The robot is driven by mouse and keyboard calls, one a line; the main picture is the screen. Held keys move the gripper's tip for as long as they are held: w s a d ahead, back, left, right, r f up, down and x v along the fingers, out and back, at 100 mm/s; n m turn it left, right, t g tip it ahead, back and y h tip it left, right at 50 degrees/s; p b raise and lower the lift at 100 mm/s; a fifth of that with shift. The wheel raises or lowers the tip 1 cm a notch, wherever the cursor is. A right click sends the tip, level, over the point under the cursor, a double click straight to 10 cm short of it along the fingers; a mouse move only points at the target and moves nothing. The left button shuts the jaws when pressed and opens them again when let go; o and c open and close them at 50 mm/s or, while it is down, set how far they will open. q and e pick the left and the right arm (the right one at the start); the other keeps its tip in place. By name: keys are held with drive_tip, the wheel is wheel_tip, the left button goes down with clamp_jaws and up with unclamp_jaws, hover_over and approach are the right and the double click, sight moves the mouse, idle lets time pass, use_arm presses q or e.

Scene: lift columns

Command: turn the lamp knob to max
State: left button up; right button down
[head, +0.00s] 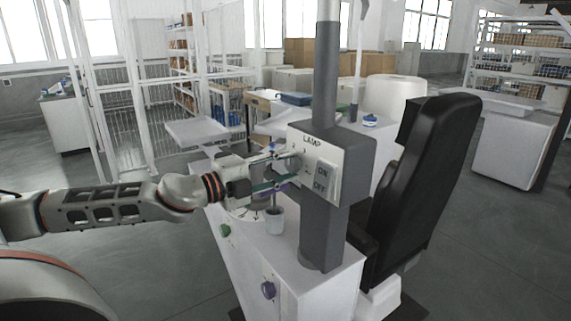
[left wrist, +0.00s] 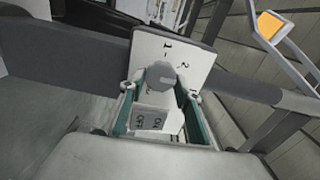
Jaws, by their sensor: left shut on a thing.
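The lamp box (head: 349,152) is a grey housing on an upright column, with a white plate marked LAMP on its face. The lamp knob (left wrist: 161,76) is grey and sits on this plate, with the numbers 1 and 2 legible around it in the left wrist view. My left gripper (head: 291,170) reaches in from the left, its teal-lined fingers on either side of the knob and shut on it. The knob is largely hidden by the fingers in the head view, and I cannot tell its exact setting. My right gripper is not in view.
A black chair (head: 424,170) stands close on the right. Open floor lies at the front left.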

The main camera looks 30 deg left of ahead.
use_arm(q)
drive_tip(key=m, duration=0.6)
drive_tip(key=shift+f+m, duration=0.1)
drive_tip(key=shift+m, duration=0.2)
drive_tip(key=m+p, duration=0.1)
drive_tip(key=m, duration=0.5)
drive_tip(key=shift+a+p, duration=0.15)
drive_tip(key=shift+p, duration=0.15)
drive_tip(key=shift+m, duration=0.6)
drive_tip(key=m+p, duration=0.1)
drive_tip(key=m, duration=0.2)
drive_tip(key=shift+w+f, duration=0.1)
drive_tip(key=shift+a+m, duration=0.1)
drive_tip(key=shift+m, duration=0.7)
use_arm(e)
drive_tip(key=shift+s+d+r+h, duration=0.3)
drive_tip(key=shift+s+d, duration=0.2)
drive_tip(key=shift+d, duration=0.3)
use_arm(q)
drive_tip(key=o, duration=1.1)
drive_tip(key=shift+c, duration=0.2)
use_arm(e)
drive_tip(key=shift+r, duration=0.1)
